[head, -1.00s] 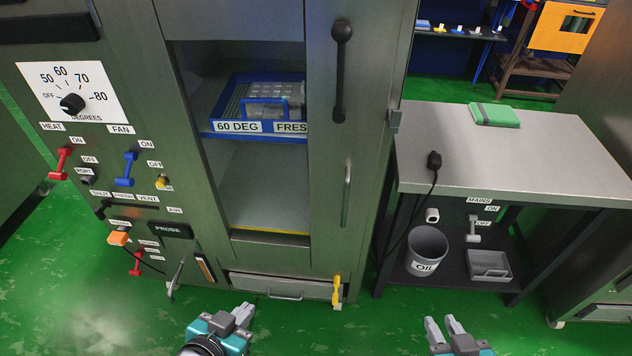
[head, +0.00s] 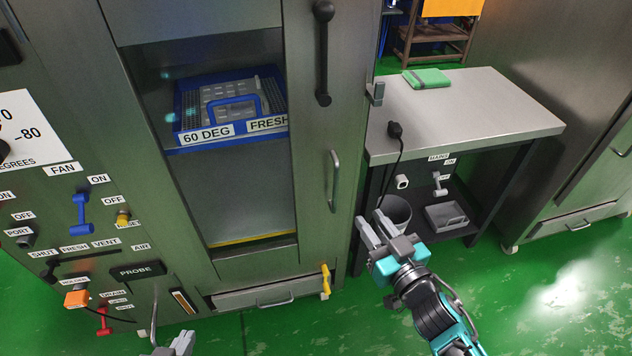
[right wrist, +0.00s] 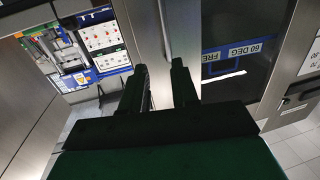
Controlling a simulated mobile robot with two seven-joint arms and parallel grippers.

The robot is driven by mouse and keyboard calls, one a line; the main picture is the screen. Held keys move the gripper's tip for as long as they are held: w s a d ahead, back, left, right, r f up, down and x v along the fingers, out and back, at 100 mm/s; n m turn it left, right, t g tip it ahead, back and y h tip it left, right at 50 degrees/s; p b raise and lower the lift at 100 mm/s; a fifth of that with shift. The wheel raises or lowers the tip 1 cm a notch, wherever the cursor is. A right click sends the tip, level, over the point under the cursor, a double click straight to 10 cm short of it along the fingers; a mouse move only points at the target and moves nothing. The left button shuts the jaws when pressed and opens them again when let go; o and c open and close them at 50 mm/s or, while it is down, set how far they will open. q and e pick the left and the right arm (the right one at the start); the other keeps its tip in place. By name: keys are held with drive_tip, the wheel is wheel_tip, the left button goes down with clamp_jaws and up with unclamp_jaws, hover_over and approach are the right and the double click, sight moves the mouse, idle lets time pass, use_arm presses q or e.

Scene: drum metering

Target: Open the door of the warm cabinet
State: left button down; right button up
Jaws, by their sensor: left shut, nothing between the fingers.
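The warm cabinet (head: 220,266) fills the left half of the head view. Its door (head: 290,215) is shut and has a tall window. A dark lever handle (head: 323,52) is at the door's upper right, and a silver bar handle (head: 335,180) is below it. My right gripper (head: 371,230) is open and empty, right of and below the bar handle, apart from it. In the right wrist view, its two dark fingers (right wrist: 160,85) stand apart before the cabinet front, with the window beyond. My left gripper (head: 178,343) is shut at the bottom edge, mostly out of view.
A blue tray (head: 215,132) labelled 60 DEG FRESH sits behind the window. A metal-topped bench (head: 470,110) stands right of the cabinet, with a green cloth (head: 427,78) on top and a bin (head: 396,208) below, partly hidden by my gripper. A yellow catch (head: 325,281) is at the door's lower right.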

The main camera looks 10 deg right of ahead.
sight(337, 181)
drive_tip(key=x, duration=0.9)
drive_tip(key=a+b+x, duration=0.1)
drive_tip(key=x, duration=0.3)
drive_tip(key=shift+w+a+r, duration=0.1)
drive_tip(key=shift+r, duration=0.1)
clamp_jaws()
